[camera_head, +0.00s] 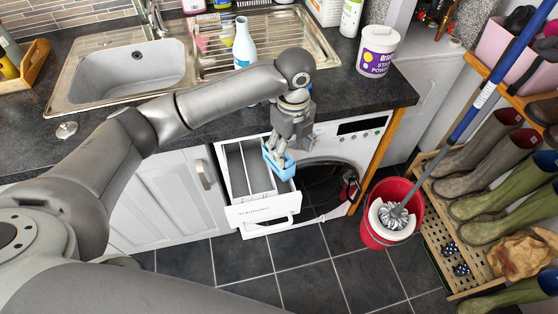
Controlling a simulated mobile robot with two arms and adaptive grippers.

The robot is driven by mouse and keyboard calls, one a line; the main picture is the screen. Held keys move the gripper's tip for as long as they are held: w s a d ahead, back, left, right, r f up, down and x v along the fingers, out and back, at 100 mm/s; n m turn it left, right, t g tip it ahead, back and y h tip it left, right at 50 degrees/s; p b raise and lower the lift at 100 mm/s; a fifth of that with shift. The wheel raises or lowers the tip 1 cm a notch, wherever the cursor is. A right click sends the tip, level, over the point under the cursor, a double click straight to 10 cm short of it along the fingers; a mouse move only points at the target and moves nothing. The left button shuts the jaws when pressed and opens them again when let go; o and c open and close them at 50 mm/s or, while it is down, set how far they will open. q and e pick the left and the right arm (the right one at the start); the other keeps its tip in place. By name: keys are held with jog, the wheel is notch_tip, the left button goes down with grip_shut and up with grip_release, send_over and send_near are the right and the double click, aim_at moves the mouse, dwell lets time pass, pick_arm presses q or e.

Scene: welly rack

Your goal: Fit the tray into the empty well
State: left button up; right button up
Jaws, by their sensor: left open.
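The blue tray (286,172) is at the right side of the pulled-out white drawer (262,211) of the washing machine. The drawer has long wells split by thin dividers, and the left and middle wells (236,172) look empty. My right gripper is not in view.
The dark worktop (350,98) edge lies behind the drawer, with a sink (130,70), a blue-white bottle (244,45) and a stain powder tub (378,50). A red mop bucket (376,237) stands right of the washing machine. A boot rack (435,240) fills the right side. The tiled floor ahead is clear.

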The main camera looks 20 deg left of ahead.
aim_at(287, 166)
pick_arm(q)
notch_tip(287, 166, down, 4)
jog(key=shift+f, duration=0.2)
jog(key=f, duration=0.1)
jog(key=f+p, duration=0.1)
jog(key=a+f, duration=0.1)
jog(key=f, duration=0.1)
jog(key=shift+w+f+p, duration=0.1)
jog(key=shift+w+p, duration=0.2)
jog(key=shift+p, duration=0.05)
jog(key=shift+f, duration=0.5)
jog(key=c, duration=1)
jog(key=shift+r, duration=0.1)
